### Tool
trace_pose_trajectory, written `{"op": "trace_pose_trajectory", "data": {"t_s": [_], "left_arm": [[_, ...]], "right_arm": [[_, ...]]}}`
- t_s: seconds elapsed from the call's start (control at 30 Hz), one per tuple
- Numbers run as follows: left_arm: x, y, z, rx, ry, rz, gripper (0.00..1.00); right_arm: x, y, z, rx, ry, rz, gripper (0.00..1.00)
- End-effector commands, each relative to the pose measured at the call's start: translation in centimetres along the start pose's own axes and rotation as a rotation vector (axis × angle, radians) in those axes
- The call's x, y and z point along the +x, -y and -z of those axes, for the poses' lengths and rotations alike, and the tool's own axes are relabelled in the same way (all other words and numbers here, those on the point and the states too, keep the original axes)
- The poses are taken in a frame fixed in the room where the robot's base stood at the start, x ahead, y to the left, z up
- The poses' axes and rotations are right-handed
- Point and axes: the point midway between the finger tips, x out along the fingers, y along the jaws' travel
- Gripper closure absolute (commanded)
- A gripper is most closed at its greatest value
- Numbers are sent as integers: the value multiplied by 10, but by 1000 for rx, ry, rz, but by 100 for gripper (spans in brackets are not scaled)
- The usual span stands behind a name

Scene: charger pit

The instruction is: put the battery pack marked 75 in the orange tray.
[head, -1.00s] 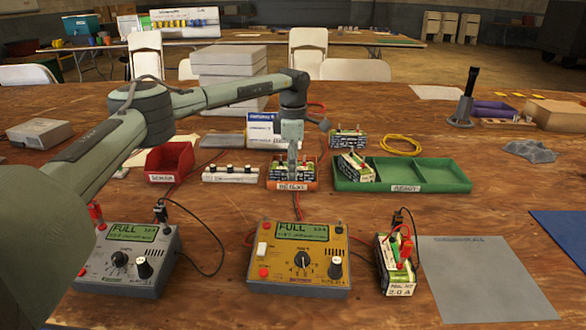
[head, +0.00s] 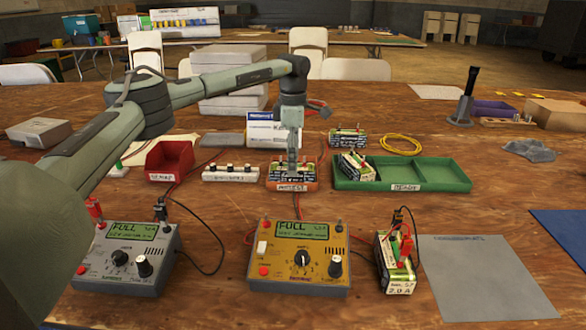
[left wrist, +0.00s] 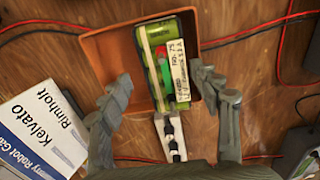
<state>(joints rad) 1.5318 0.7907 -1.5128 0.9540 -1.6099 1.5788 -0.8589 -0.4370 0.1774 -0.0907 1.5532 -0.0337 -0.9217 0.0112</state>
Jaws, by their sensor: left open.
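The battery pack (left wrist: 152,66), green cells with a white label reading 75, lies inside the orange tray (left wrist: 103,62) in the left wrist view. In the head view the orange tray (head: 292,187) stands mid-table with the pack in it, partly hidden by my gripper. My left gripper (head: 292,172) is above the tray. In the left wrist view its fingers (left wrist: 160,80) are spread apart on either side of the pack, with nothing between them held. My right gripper is not in view.
A green divided tray (head: 403,187) holding another pack stands to the right. A red bin (head: 168,160) and white strip (head: 230,174) are left. Two chargers (head: 298,262) (head: 130,262) and a wired pack (head: 396,270) stand in front. Another pack (head: 348,139) sits behind.

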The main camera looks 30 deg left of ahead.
Motion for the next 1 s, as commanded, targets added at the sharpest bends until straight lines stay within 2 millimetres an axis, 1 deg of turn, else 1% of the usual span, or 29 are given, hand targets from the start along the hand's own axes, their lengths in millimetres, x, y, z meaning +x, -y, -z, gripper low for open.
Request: {"op": "trace_pose_trajectory", "data": {"t_s": [0.03, 0.2, 0.3, 0.4, 0.5, 0.6, 1.0], "left_arm": [[-13, -1, -1, 0, 3, -4, 37], [-50, -1, -1, 0, 2, -3, 37], [-68, 0, -1, 0, 1, -2, 37], [-81, 0, -1, 0, 0, -2, 37], [-89, 0, 0, 0, -1, 0, 37], [-92, 0, 0, 0, -1, -1, 37], [-92, 0, 0, 0, -1, 0, 37]], "right_arm": [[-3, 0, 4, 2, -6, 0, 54], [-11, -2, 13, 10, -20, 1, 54], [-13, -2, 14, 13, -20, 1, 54], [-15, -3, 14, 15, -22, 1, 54], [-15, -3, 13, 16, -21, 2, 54], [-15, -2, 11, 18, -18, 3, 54], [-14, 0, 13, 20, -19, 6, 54]]}}
